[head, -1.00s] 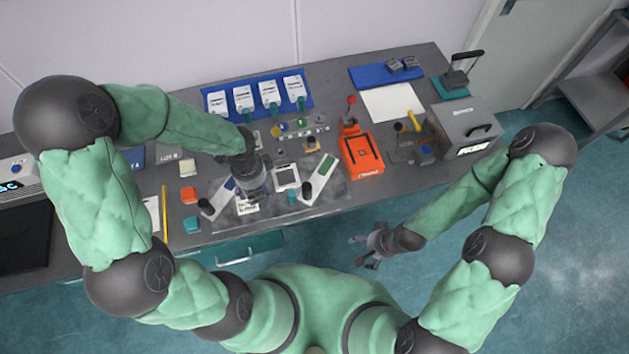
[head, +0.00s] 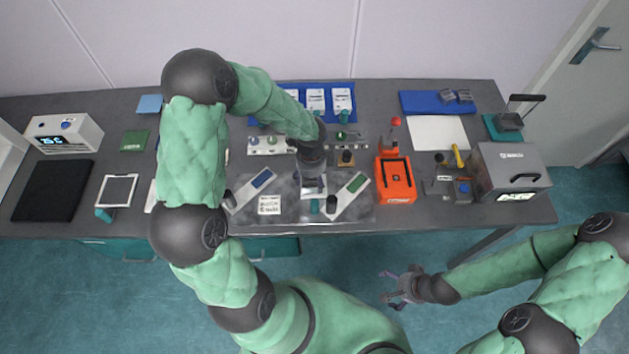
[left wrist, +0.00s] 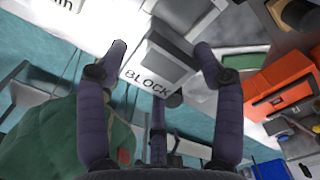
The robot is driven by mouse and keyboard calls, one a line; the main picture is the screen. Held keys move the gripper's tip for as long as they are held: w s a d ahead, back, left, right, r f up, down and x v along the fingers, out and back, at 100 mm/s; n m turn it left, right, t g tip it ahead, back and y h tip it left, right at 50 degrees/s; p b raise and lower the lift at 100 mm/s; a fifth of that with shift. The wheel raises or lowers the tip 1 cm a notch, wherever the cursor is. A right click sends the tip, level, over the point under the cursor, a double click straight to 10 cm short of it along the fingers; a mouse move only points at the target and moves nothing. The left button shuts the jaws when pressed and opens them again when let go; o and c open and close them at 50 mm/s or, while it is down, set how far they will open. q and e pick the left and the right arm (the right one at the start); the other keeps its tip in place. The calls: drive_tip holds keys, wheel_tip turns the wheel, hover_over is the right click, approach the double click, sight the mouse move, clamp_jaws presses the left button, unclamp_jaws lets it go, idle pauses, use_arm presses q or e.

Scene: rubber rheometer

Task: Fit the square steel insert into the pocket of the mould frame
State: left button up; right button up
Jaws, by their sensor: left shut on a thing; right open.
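My left gripper (head: 313,182) points down over the pale mould frame (head: 314,193) on the grey mat; the arm hides most of it. In the left wrist view, my left gripper (left wrist: 160,52) has fingertips on both sides of a grey square piece, apparently the steel insert (left wrist: 170,66). My right gripper (head: 398,287) is open and empty, off the bench's front edge.
Two tilted strips, one with a blue patch (head: 262,178) and one with a green patch (head: 357,182), flank the frame. A printed card (head: 270,205) lies to its left. An orange device (head: 396,180) stands to the right, a grey machine (head: 512,172) farther right.

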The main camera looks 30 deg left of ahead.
use_arm(q)
drive_tip(key=w+f, duration=0.2)
drive_tip(key=f, duration=0.1)
drive_tip(key=w+a+f, duration=0.1)
drive_tip(key=shift+w+f, duration=0.25)
drive_tip(key=shift+f, duration=0.15)
drive_tip(key=f, duration=0.3)
drive_tip(key=shift+w+a+f+b, duration=0.1)
drive_tip(key=shift+w+f+b, duration=0.1)
drive_tip(key=shift+b, duration=0.1)
drive_tip(key=shift+r, duration=0.1)
drive_tip(key=shift+s, duration=0.1)
drive_tip(key=shift+f, duration=0.2)
drive_tip(key=o, duration=1.7)
drive_tip(key=shift+r, duration=0.15)
